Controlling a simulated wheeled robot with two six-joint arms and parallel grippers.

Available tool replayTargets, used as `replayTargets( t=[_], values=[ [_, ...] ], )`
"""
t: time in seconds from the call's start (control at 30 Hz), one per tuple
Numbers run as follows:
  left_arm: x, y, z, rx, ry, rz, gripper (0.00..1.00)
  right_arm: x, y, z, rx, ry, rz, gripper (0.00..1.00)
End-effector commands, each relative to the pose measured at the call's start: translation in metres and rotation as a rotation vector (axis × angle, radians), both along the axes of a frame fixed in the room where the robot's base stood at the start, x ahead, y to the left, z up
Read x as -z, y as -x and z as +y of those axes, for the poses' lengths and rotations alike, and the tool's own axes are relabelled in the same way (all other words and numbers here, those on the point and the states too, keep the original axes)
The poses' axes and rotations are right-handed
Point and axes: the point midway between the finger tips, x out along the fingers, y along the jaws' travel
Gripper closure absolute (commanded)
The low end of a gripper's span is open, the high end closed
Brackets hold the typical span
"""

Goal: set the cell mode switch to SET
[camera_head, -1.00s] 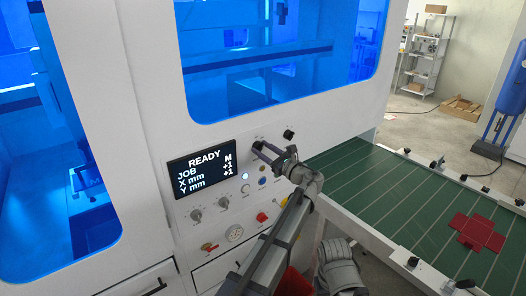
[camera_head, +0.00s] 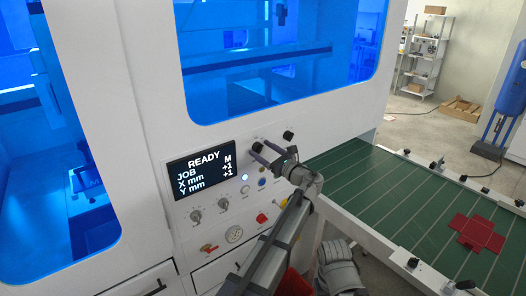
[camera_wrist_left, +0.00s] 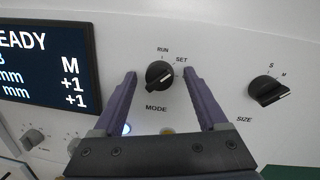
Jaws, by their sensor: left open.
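The MODE switch (camera_wrist_left: 159,75) is a black rotary knob on the white panel, with RUN and SET printed above it. In the left wrist view its white mark slants to the upper right, toward SET. My left gripper (camera_wrist_left: 160,77) is open, with one purple finger on each side of the knob. Both fingers show a gap to it in this view; their depth from the panel is hard to judge. In the head view the left gripper (camera_head: 260,151) is at the panel and partly covers the knob's area. My right gripper is not in view.
The SIZE switch (camera_wrist_left: 268,91) sits right of the MODE switch. The display (camera_head: 202,171) reads READY, M, +1, +1. More knobs and buttons, including a red one (camera_head: 262,218), lie below. A green conveyor (camera_head: 385,195) with a red cross-shaped blank (camera_head: 478,234) extends to the right.

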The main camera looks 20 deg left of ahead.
Motion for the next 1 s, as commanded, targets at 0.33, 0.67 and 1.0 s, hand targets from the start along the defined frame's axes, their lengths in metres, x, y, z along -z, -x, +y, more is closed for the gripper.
replayTargets(
  t=[0.33,0.67,1.0],
  values=[
    [0.003,0.013,-0.019,0.002,0.001,0.0,0.25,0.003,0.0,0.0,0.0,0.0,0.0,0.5],
    [0.007,0.038,-0.058,0.002,0.0,0.0,0.25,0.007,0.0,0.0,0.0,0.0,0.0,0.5],
    [0.007,0.042,-0.066,0.0,0.0,0.0,0.25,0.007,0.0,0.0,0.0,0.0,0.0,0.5]
  ],
)
